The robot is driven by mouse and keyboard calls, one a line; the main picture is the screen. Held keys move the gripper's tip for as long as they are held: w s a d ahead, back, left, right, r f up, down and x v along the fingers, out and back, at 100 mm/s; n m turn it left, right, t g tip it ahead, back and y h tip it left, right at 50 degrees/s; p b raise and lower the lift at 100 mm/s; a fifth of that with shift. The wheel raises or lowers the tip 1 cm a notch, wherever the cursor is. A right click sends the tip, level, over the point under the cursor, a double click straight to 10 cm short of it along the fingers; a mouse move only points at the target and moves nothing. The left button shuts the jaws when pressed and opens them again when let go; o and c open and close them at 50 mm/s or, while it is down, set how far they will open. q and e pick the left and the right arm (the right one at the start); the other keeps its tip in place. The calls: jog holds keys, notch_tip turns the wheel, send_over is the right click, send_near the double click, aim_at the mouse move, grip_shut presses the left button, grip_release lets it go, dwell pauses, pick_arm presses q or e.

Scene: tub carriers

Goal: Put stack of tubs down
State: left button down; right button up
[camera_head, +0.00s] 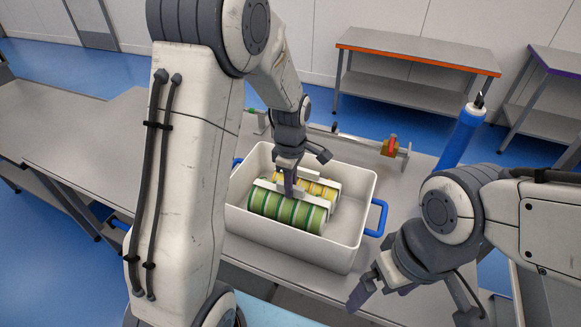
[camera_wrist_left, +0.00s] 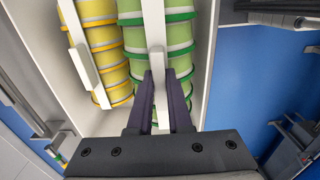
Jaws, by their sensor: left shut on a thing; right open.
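A white bin (camera_head: 290,247) with blue handles stands on the grey table. A stack of green tubs (camera_head: 285,210) in a white carrier lies on its side in the front part of the bin; I cannot tell if it touches the floor. A stack of yellow tubs (camera_head: 320,188) in a similar carrier lies behind it. My left gripper (camera_head: 289,188) reaches down into the bin, shut on the green stack's white carrier bar (camera_wrist_left: 153,25). In the left wrist view the yellow tubs (camera_wrist_left: 103,45) lie left of the green ones. My right gripper (camera_head: 372,285) is open and empty, right of the bin.
The grey table (camera_head: 75,140) extends left. Behind the bin lies a metal rail with a red and yellow piece (camera_head: 391,146). A blue post (camera_head: 463,135) stands at the right. An orange-edged bench (camera_head: 415,60) stands farther back. The bin's right end has free room.

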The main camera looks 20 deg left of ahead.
aim_at(291, 202)
pick_arm(q)
jog(key=shift+f+p, duration=0.5)
jog(key=shift+f, duration=2.5)
jog(key=c, duration=1.3)
grip_release()
jog(key=shift+f, duration=0.25)
jog(key=o, duration=0.5)
jog(key=shift+c, duration=0.2)
